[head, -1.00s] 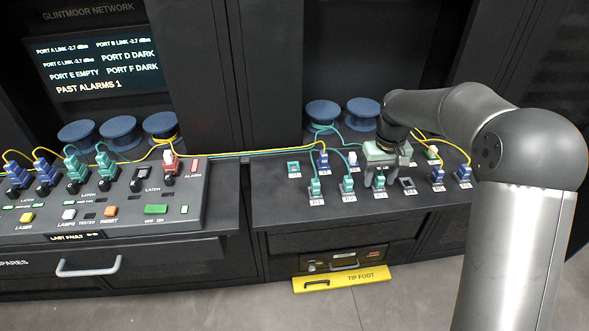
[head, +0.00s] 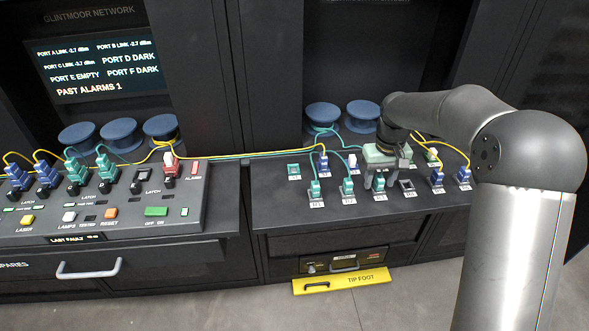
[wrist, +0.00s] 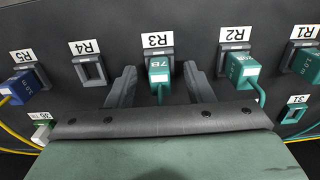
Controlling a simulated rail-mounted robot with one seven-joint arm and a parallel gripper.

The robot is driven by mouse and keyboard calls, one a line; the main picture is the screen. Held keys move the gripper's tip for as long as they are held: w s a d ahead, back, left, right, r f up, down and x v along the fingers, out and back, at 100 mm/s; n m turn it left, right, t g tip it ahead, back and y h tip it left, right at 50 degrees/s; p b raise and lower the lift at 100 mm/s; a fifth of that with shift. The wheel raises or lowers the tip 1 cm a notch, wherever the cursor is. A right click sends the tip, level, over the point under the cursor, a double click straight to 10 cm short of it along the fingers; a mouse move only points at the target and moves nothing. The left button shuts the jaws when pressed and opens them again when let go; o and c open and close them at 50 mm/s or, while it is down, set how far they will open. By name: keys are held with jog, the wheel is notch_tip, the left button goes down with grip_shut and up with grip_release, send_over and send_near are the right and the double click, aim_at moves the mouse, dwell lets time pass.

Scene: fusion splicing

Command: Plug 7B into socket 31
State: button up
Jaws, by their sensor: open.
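Plug 7B (wrist: 160,72) is a teal plug seated at the socket labelled R3, with a teal cable leaving it toward my gripper. My gripper (wrist: 159,82) is open, with one finger on each side of plug 7B and visible gaps between them. In the head view my gripper (head: 379,180) is low over the front row of the right-hand panel and mostly hides that plug. Socket 31 (head: 294,171) is a teal-framed, empty opening at the back left of that panel. It also shows at the right edge of the wrist view (wrist: 294,114).
Socket R4 (wrist: 91,71) is empty beside R3. A teal plug (wrist: 241,70) sits in R2, another (wrist: 309,63) in R1, and a blue plug (wrist: 22,86) in R5. Yellow and teal cables (head: 250,154) run across the panel's back. Cable spools (head: 322,114) stand behind.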

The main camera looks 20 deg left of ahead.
aim_at(381, 178)
grip_shut()
jog(key=shift+r, duration=0.1)
jog(key=shift+r+p, duration=2.2)
jog(key=shift+r, duration=0.75)
jog(key=shift+d, duration=0.1)
